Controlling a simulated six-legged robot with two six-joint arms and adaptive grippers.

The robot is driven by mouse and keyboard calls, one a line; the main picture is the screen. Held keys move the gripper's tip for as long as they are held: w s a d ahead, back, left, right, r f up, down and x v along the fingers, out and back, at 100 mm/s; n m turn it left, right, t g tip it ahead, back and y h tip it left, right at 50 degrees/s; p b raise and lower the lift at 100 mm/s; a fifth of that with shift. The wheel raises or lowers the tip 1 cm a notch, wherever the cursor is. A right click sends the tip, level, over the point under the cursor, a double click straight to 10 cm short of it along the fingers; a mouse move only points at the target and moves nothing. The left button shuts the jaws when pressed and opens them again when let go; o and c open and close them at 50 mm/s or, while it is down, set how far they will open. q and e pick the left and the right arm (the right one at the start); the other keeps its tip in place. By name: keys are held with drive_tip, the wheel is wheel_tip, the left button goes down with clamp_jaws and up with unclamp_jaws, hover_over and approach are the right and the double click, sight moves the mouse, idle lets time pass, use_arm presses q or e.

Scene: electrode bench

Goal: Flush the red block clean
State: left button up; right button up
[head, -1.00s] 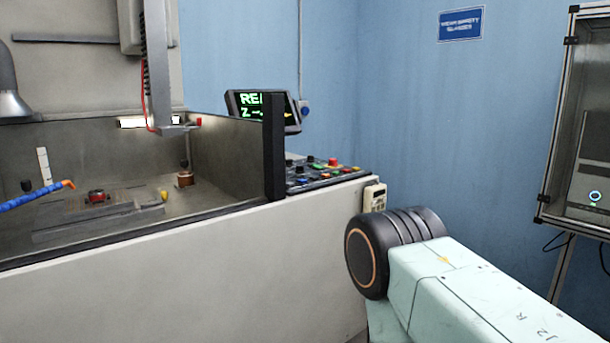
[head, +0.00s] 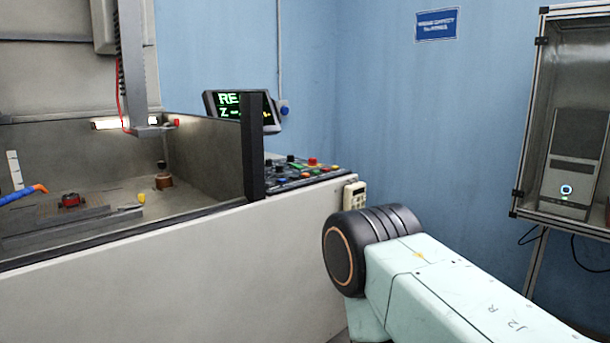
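The red block (head: 70,200) sits low inside the machine's open tank, on a grey plate (head: 95,217), at the left of the head view. It looks small and partly dark. A blue hose with an orange nozzle (head: 38,188) comes in from the left edge, its tip just left of and above the block in the picture. No flow from the nozzle can be seen. My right arm's links show at the lower right, but its gripper is out of view. My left gripper is also out of view.
The tank's pale front wall (head: 180,260) and dark corner post (head: 252,145) stand before me. A button panel (head: 300,172), a screen (head: 240,110) and a handset (head: 354,194) are to the right. A glass cabinet (head: 570,120) stands at the far right.

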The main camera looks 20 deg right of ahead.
clamp_jaws()
idle(1.2)
